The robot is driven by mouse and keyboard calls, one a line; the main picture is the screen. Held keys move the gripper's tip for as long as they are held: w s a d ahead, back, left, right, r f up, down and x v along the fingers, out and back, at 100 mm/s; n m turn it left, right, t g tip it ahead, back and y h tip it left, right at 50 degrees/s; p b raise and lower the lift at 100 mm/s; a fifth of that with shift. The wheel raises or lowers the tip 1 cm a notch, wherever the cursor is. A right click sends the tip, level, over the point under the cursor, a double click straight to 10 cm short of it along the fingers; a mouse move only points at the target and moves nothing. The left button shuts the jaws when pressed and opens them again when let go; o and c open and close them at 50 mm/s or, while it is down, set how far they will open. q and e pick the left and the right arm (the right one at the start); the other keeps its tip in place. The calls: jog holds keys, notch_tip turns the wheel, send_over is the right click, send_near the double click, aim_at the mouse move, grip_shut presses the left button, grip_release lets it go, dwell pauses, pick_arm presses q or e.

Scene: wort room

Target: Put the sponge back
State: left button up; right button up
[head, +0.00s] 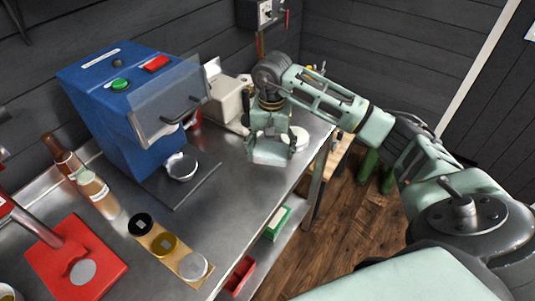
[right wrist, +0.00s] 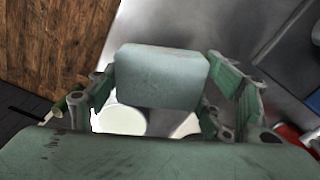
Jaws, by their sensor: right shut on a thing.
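I cannot tell whether the sponge touches the bench top. A white round object (head: 298,138) lies just right of the gripper, partly hidden. My left gripper is out of view.
A blue machine (head: 135,115) with a clear guard stands left of my right gripper, with a beige device (head: 228,103) behind. Bottles and a red press (head: 75,262) stand at left. A green tray (head: 278,223) sits below.

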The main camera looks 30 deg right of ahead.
aim_at(267, 167)
jog(key=shift+w+a+f, duration=0.35)
jog(key=shift+w+f, duration=0.05)
jog(key=shift+w, duration=0.05)
notch_tip(267, 167, down, 3)
jog(key=shift+f+p, duration=0.1)
jog(key=shift+p, duration=0.85)
jog(key=shift+f, duration=0.55)
jog(key=o, duration=1)
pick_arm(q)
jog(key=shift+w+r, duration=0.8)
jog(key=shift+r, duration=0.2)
pick_arm(e)
jog(key=shift+o, duration=0.5)
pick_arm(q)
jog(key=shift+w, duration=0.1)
